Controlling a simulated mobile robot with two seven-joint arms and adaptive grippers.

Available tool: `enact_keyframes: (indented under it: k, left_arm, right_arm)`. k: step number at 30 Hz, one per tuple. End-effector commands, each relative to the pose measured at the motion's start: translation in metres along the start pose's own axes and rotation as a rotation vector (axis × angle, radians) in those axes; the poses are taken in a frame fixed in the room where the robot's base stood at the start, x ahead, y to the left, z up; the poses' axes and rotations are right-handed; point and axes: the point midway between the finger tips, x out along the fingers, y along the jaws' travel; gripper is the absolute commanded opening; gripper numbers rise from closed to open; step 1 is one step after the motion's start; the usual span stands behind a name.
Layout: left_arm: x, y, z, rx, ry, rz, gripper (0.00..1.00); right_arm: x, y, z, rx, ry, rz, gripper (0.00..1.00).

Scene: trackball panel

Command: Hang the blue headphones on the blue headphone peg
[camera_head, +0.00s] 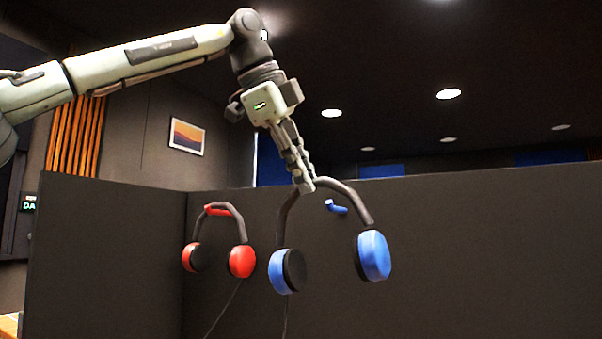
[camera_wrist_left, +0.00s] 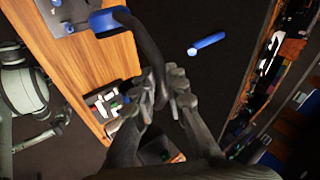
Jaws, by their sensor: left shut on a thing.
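The blue headphones (camera_head: 373,256) hang from my left gripper (camera_head: 305,186), which is shut on the dark headband near its top. Both blue ear cups hang below the gripper in the head view. The blue headphone peg (camera_head: 336,207) sticks out of the dark panel and shows under the arch of the headband, apart from it. In the left wrist view the gripper (camera_wrist_left: 165,98) grips the band, with a blue ear cup (camera_wrist_left: 108,18) at the upper left. The peg (camera_wrist_left: 207,43) shows there to the upper right of the fingers.
Red headphones (camera_head: 242,261) hang on a red peg (camera_head: 216,209) on the same panel, left of the blue ones. The dark panel (camera_head: 480,250) is bare to the right. A wooden surface (camera_wrist_left: 75,60) shows in the left wrist view.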

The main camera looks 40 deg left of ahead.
Motion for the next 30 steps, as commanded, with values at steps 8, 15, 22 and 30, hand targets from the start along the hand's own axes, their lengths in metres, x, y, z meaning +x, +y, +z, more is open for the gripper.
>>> enact_keyframes:
  k: [8,15,22,30]
  left_arm:
    - [0.01,-0.014,0.0,0.0,0.001,0.001,0.0]
    - [0.019,-0.025,0.001,0.0,0.0,0.0,0.0]
    - [0.028,-0.036,0.001,-0.001,0.001,0.001,0.0]
    - [0.037,-0.049,0.001,-0.001,0.001,0.0,0.0]
  right_arm:
    - [0.01,0.002,0.004,-0.005,-0.008,0.0,0.41]
    - [0.02,-0.001,0.002,-0.006,-0.005,-0.008,0.41]
    - [0.03,-0.009,0.005,0.002,-0.009,-0.025,0.41]
    - [0.042,-0.014,0.015,0.005,-0.02,-0.036,0.41]
